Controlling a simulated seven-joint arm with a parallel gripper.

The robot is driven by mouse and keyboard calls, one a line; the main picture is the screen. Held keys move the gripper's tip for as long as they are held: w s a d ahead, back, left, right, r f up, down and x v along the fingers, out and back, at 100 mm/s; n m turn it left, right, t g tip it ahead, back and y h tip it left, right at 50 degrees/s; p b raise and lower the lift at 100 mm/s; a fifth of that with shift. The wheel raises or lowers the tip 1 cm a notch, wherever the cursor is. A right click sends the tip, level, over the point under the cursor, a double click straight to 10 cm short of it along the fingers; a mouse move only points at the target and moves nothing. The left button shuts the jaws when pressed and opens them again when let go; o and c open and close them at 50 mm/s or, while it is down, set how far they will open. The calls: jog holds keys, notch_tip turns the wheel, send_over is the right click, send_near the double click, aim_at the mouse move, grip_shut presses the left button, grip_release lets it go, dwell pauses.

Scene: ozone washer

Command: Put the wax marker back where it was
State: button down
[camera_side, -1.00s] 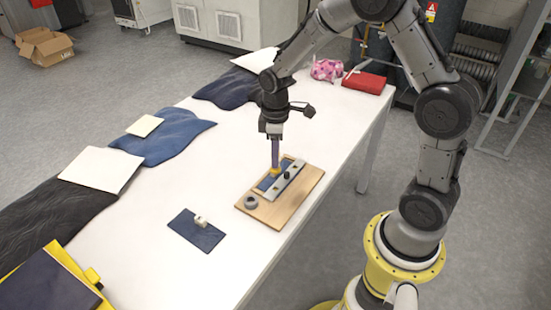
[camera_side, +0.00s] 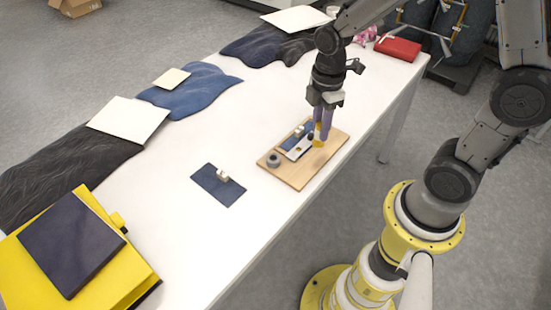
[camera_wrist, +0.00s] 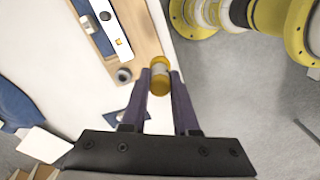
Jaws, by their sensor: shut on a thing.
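The wax marker is a short yellow cylinder with a pale middle band (camera_wrist: 159,77). My gripper (camera_wrist: 163,82) is shut on it, with one purple finger on each side. In the side view the marker's yellow end (camera_side: 318,143) shows below my gripper (camera_side: 321,133), at the right part of the wooden board (camera_side: 292,177). I cannot tell whether the marker touches the board. A metal bar with a dark knob (camera_side: 293,151) lies on the board over a blue denim strip (camera_side: 291,136), left of the marker. A grey ring (camera_side: 273,160) sits at the board's left corner.
A denim swatch (camera_side: 213,188) with a small white block (camera_side: 223,176) lies left of the board. Folded jeans (camera_side: 195,93), pale sheets (camera_side: 130,119) and a yellow binder (camera_side: 120,275) line the table's far and left sides. Bare white table (camera_side: 215,140) surrounds the board.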

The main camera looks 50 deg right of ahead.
notch_tip(320, 180, up, 3)
jog(key=s+a+n, duration=0.2)
jog(key=s+a, duration=0.1)
jog(key=shift+w+a+f, duration=0.15)
jog(key=shift+w+f, duration=2)
jog(key=shift+w, duration=0.2)
jog(key=shift+w+a+f, duration=0.1)
jog(key=shift+w+f, duration=2)
jog(key=shift+w, duration=0.25)
jog(key=shift+w+a+f, duration=0.15)
jog(key=shift+w+f, duration=2)
jog(key=shift+w, duration=0.2)
jog(key=shift+f, duration=0.25)
jog(key=c, duration=0.7)
grip_release()
